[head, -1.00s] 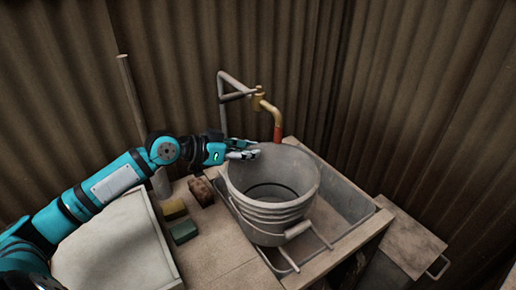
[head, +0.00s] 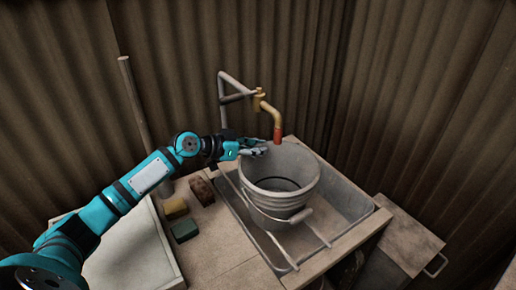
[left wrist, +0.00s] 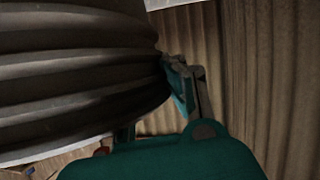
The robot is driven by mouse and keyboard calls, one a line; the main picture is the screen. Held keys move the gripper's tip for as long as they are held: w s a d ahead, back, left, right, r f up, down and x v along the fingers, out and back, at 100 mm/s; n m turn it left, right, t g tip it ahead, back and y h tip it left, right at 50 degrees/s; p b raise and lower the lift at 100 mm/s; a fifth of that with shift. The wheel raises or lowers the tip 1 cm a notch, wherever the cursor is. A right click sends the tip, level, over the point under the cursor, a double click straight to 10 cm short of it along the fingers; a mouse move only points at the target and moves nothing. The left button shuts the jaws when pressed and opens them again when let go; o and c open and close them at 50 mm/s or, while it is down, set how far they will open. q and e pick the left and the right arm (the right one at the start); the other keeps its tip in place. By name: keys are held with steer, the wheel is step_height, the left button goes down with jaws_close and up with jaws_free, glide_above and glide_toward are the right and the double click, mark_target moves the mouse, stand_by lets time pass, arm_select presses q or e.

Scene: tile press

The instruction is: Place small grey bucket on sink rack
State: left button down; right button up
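The small grey bucket (head: 284,200) is upright over the sink, with its ribbed side filling the left of the left wrist view (left wrist: 70,75). My left gripper (head: 258,149) is at the bucket's back-left rim, shut on it; one finger shows against the bucket's edge in the left wrist view (left wrist: 187,85), and the other is largely hidden. The sink rack (head: 318,233) has thin rods that show at the front and left of the bucket. The bucket's base overlaps the rack in view; I cannot tell whether they touch. My right gripper is not in view.
The sink (head: 358,208) has free room to the right of the bucket. A brass tap with a red end (head: 276,132) stands close behind the rim. A brown block (head: 201,191), a yellow sponge (head: 175,208) and a green sponge (head: 184,230) lie on the left counter.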

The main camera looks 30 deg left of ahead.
arm_select(q)
steer(key=c, duration=1.9)
jaws_free()
steer(key=o, duration=0.4)
steer(key=b+v, duration=0.2)
steer(key=v, duration=1)
steer(key=shift+s, duration=0.1)
steer(key=shift+r, duration=0.1)
